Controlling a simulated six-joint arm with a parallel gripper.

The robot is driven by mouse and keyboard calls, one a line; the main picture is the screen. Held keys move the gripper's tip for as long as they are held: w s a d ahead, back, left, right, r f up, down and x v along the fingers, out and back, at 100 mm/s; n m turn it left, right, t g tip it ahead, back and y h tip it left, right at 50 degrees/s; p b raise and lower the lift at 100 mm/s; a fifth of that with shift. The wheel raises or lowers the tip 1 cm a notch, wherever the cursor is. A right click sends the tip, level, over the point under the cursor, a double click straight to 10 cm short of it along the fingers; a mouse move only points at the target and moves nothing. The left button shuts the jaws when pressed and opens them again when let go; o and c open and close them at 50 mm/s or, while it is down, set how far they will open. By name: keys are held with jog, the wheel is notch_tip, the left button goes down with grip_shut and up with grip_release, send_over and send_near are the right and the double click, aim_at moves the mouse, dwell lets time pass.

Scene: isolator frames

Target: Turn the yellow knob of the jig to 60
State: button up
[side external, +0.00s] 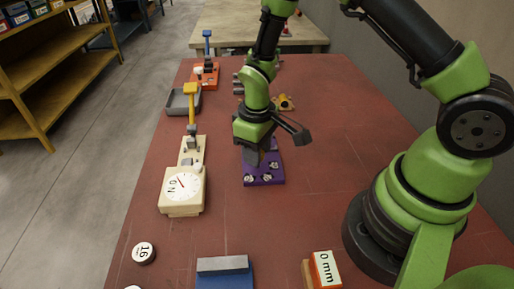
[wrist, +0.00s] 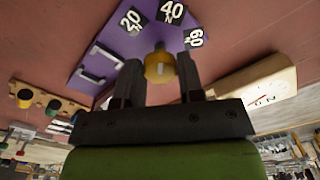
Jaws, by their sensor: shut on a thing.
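The purple jig (side external: 264,180) lies flat on the red-brown table, below my gripper (side external: 256,160). In the wrist view the jig (wrist: 112,48) carries tags reading 20 (wrist: 131,19), 40 (wrist: 171,11) and 60 (wrist: 194,38), plus a metal handle. The yellow knob (wrist: 158,68) sits between the two fingers of my gripper (wrist: 159,64), which is shut on it. A pale mark shows on the knob, but I cannot tell exactly which number it points at. The side external view hides the knob behind my gripper.
A cream dial gauge (side external: 182,189) with a yellow-handled clamp (side external: 191,105) stands left of the jig. A grey tray (side external: 183,102) and an orange clamp (side external: 205,76) are farther back. A blue block (side external: 224,273) and a "0 mm" block (side external: 325,270) are in front.

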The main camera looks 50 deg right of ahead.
jog(key=m, duration=1.1)
jog(key=shift+m, duration=1.7)
jog(key=o, duration=0.9)
notch_tip(320, 180, up, 10)
